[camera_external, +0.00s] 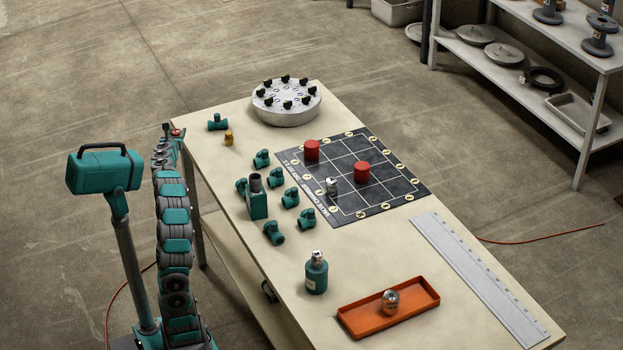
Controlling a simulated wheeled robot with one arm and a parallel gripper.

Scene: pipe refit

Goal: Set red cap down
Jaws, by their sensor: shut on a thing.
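Two red caps stand on the black gridded mat, one near its upper left (312,150) and one near its middle (361,173). My arm rises along the left side of the table. My gripper (172,131) is at its far end, by the table's left corner, small and partly hidden by my own links. A small red patch shows at its tip; it appears to be the held red cap, mostly hidden. The gripper is well to the left of the mat (398,205).
A silver flange disc (287,112) stands at the table's far end. Several teal fittings (290,197) and a teal valve body (257,204) lie left of the mat. A teal bottle (316,273), an orange tray (365,325) and a metal ruler (474,280) occupy the near end.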

